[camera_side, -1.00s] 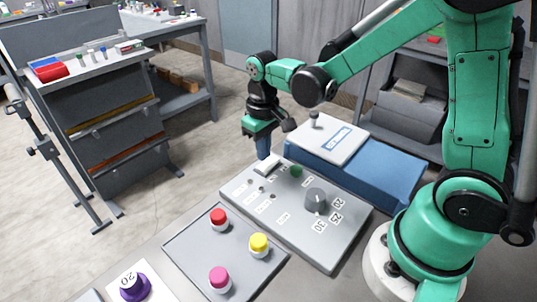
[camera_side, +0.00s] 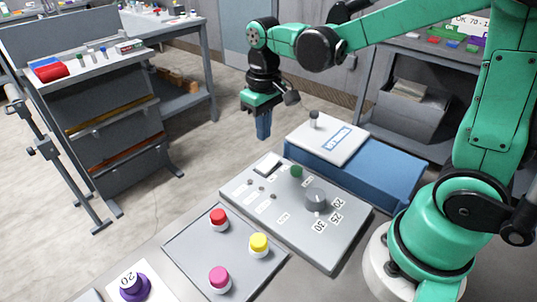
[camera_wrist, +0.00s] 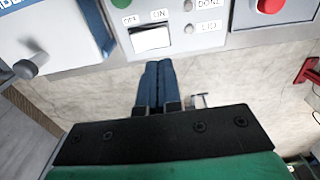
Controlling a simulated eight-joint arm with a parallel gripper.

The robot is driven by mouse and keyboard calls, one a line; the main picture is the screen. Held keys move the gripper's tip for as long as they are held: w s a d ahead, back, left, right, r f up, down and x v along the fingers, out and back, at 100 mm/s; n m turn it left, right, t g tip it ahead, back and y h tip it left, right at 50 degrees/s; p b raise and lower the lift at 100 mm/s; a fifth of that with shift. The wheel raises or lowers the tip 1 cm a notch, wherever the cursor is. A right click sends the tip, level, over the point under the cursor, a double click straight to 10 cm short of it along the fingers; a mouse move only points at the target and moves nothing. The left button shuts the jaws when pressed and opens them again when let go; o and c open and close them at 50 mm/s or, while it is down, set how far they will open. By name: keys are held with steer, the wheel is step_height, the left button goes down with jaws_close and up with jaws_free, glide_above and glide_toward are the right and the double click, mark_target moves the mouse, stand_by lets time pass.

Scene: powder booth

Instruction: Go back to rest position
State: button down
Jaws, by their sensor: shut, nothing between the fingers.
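My gripper (camera_side: 263,128) hangs in the air beyond the far left corner of the grey control panel (camera_side: 262,212). Its blue fingers point down, are shut together and hold nothing. In the wrist view the shut fingers (camera_wrist: 158,85) point toward a white rocker switch (camera_wrist: 151,39) on the panel edge, apart from it in the side view. The panel carries a green button (camera_side: 296,171) and a grey dial (camera_side: 316,198) with numbers beside it.
A blue box (camera_side: 392,170) with a white lid plate and a knob (camera_side: 314,120) stands right of the gripper. A grey tray (camera_side: 187,246) holds red, yellow and pink-capped jars. A purple knob (camera_side: 135,288) sits at front left.

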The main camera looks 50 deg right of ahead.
steer(key=s+a+r+t, duration=0.1)
steer(key=s+r+t, duration=0.2)
steer(key=s+t, duration=0.2)
steer(key=shift+s+a+t, duration=0.15)
steer(key=shift+s+t, duration=0.2)
steer(key=shift+t, duration=0.65)
